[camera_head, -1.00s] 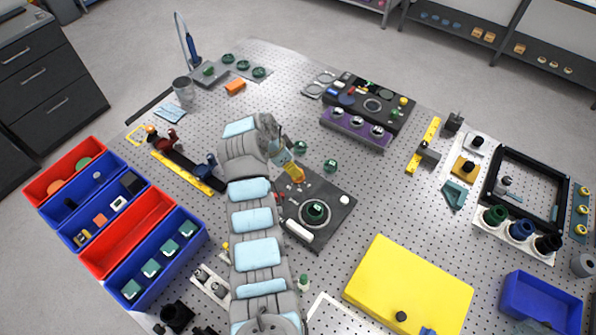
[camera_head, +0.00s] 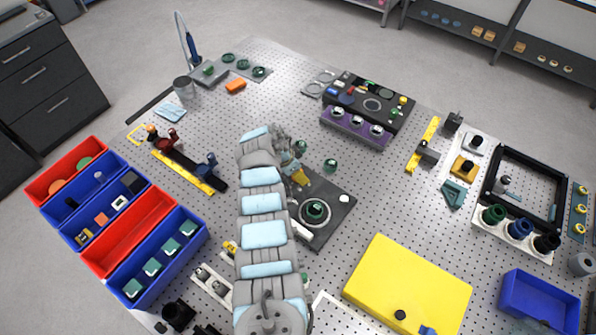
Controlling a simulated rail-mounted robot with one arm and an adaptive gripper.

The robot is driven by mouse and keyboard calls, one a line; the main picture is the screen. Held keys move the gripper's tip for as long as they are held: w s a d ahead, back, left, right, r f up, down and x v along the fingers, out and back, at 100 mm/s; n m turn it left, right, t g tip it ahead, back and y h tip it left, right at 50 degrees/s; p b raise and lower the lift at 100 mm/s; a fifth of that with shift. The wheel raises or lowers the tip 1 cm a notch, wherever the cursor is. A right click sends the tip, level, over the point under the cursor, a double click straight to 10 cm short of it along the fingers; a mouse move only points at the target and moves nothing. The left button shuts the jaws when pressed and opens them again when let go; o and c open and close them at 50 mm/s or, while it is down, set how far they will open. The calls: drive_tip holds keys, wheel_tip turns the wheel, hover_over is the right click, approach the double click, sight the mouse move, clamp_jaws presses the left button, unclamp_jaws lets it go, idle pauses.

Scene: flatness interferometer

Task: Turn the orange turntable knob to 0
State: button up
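A dark turntable unit (camera_head: 338,190) lies on the perforated table near the middle, with a round dark green disc (camera_head: 315,211) on it. My arm reaches up from the bottom, and my gripper (camera_head: 298,172) is over the unit's upper left part. A small yellow-orange piece (camera_head: 300,178) shows at the fingertips; I cannot tell whether it is the orange knob or part of my gripper. My arm hides the unit's left side. The finger opening and any knob marks are too small to read.
Small green parts (camera_head: 330,165) stand just behind the unit. A purple block (camera_head: 356,128) is farther back, and a yellow plate (camera_head: 408,285) lies in front to the right. Red and blue bins (camera_head: 150,255) line the left edge.

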idle(0.3)
drive_tip(key=shift+f, duration=0.1)
clamp_jaws()
